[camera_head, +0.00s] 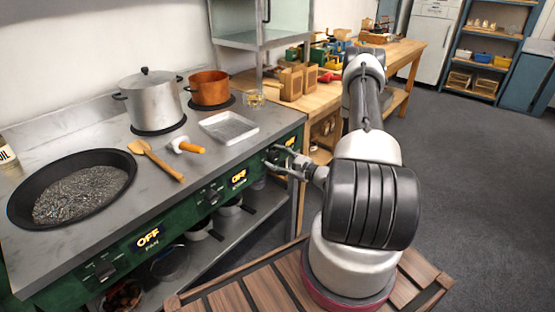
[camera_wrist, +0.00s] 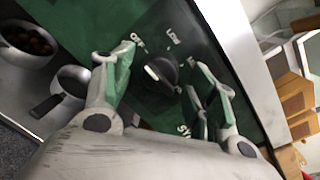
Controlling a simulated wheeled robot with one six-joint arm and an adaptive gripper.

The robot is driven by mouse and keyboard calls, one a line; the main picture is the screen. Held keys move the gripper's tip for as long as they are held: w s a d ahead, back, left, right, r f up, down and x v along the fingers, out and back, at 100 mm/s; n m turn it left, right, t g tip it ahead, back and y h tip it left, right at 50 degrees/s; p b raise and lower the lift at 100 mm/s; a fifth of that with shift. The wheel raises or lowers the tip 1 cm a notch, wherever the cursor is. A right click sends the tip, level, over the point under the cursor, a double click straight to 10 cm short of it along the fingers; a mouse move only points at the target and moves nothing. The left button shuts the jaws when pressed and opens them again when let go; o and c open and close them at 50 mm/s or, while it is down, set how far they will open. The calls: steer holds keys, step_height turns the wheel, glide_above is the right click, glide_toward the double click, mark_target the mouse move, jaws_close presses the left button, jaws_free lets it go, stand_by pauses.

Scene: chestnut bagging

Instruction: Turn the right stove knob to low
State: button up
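The right stove knob (camera_wrist: 163,73) is a round black knob on the green front panel, seen in the wrist view. Its white mark is on its left side, below the OFF label; a LOW label stands above. My gripper (camera_wrist: 162,66) is open, with one finger on each side of the knob and visible gaps between. In the head view my gripper (camera_head: 283,162) is at the right end of the stove's front panel and hides most of this knob. The lit display (camera_head: 239,178) left of my gripper reads OFF.
Pans stand on the shelf below. A wooden bench (camera_head: 400,52) stands behind.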

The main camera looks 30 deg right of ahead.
steer(key=c, duration=0.9)
steer(key=shift+c, duration=0.2)
steer(key=shift+m, duration=0.3)
steer(key=m, duration=0.4)
steer(key=shift+a+f+m, duration=0.1)
steer(key=shift+m, duration=0.3)
steer(key=m+t, duration=0.1)
steer(key=m, duration=0.5)
steer(key=shift+s, duration=0.1)
steer(key=shift+m+h, duration=0.3)
steer(key=shift+m, duration=0.2)
steer(key=o, duration=1)
steer(key=shift+o, duration=0.2)
